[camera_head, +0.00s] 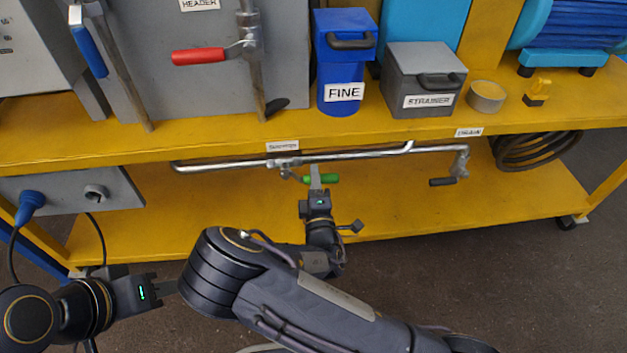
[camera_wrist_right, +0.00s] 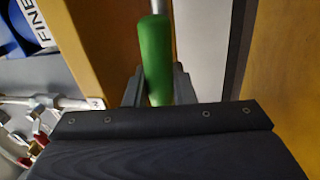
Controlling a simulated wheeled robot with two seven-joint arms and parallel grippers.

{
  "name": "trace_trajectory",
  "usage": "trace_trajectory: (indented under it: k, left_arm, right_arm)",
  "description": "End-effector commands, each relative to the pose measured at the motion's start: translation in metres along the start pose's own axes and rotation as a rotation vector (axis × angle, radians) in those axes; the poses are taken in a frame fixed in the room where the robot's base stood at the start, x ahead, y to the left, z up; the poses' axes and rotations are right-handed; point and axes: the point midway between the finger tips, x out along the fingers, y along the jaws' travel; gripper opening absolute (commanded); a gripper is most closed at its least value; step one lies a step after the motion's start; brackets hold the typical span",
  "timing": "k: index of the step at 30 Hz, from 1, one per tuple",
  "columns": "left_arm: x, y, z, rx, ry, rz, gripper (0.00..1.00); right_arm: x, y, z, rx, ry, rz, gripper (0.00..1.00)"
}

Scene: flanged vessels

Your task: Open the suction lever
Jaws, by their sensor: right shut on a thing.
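The suction lever has a green handle (camera_head: 328,180) and hangs on the pipe under the bench's upper deck, beneath a small label (camera_head: 283,146) that appears to read suction. My right gripper (camera_head: 315,178) reaches up from below and is shut on the green handle. In the right wrist view the green handle (camera_wrist_right: 155,60) stands between the two fingers of my right gripper (camera_wrist_right: 158,88). The fingers hide part of the handle in the head view. My left gripper (camera_head: 168,287) is at the lower left, away from the lever; its finger gap is not clear.
A metal pipe (camera_head: 230,163) runs below the deck edge. A dark-handled drain lever (camera_head: 442,182) hangs to the right. Above are a red lever (camera_head: 198,56), a blue FINE vessel (camera_head: 342,95) and a grey STRAINER box (camera_head: 420,75). The yellow lower shelf (camera_head: 420,210) is largely clear.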

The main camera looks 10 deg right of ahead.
Motion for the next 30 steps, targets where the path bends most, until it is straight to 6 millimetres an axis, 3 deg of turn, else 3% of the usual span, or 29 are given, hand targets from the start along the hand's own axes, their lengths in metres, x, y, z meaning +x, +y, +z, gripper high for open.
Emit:
trace_trajectory:
  k: [20, 21, 24, 26, 30]
  left_arm:
    - [-0.0011, 0.0005, -0.0006, 0.000, 0.000, 0.000, 0.36]
    - [-0.0011, 0.0005, -0.0006, 0.000, 0.000, 0.000, 0.36]
    - [-0.0011, 0.0005, -0.0006, 0.000, 0.000, 0.000, 0.36]
    - [-0.0011, 0.0005, -0.0006, 0.000, 0.000, 0.000, 0.36]
    - [-0.0011, 0.0005, -0.0006, 0.000, 0.000, 0.000, 0.36]
  right_arm:
    - [0.0006, 0.0047, -0.0004, -0.068, 0.015, 0.000, 0.00]
    - [0.0007, 0.0047, -0.0004, -0.068, 0.014, 0.001, 0.24]
    - [0.0007, 0.0048, -0.0004, -0.067, 0.014, 0.001, 0.37]
    - [0.0008, 0.0047, -0.0004, -0.067, 0.014, 0.001, 0.43]
    - [0.0008, 0.0046, -0.0003, -0.065, 0.014, 0.001, 0.43]
